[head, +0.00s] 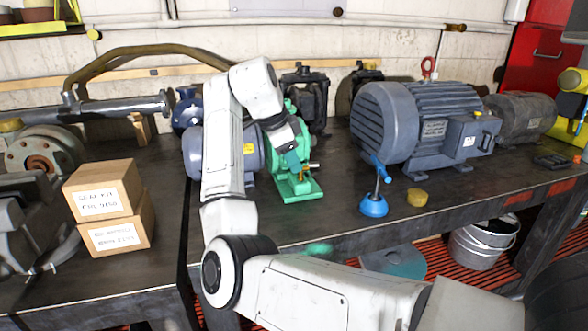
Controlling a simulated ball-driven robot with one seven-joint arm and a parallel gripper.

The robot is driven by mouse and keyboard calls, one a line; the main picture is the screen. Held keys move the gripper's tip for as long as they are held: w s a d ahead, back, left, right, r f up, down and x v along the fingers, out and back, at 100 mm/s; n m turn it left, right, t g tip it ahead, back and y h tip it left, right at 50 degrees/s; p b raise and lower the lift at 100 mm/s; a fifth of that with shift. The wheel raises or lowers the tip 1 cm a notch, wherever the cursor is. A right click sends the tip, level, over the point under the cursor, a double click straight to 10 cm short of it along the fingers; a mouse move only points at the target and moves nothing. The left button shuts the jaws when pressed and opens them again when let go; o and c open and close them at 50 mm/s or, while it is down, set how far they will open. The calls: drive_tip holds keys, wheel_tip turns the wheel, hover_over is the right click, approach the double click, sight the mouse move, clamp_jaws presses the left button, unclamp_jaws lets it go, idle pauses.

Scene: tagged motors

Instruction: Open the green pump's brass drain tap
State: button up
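The green pump (297,187) stands on its green base on the dark bench, right of its blue-grey motor body. A small brass tap (309,169) with an orange-yellow end sticks out low on the pump's right front. My gripper (292,158) is at the end of my white arm, pointing down at the pump's front, just above and left of the tap. It overlaps the pump in this view, and its fingers are too small and too merged with the green to tell whether they are open or touch the tap. My arm hides part of the motor.
A blue-handled stand (373,204) and a brass cap (417,197) lie right of the pump. A large grey motor (425,125) stands behind them. Two stacked cardboard boxes (118,235) stand at left. A metal bucket (482,245) is under the bench.

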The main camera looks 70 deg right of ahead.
sight(301, 173)
drive_tip(key=shift+x, duration=1.5)
clamp_jaws()
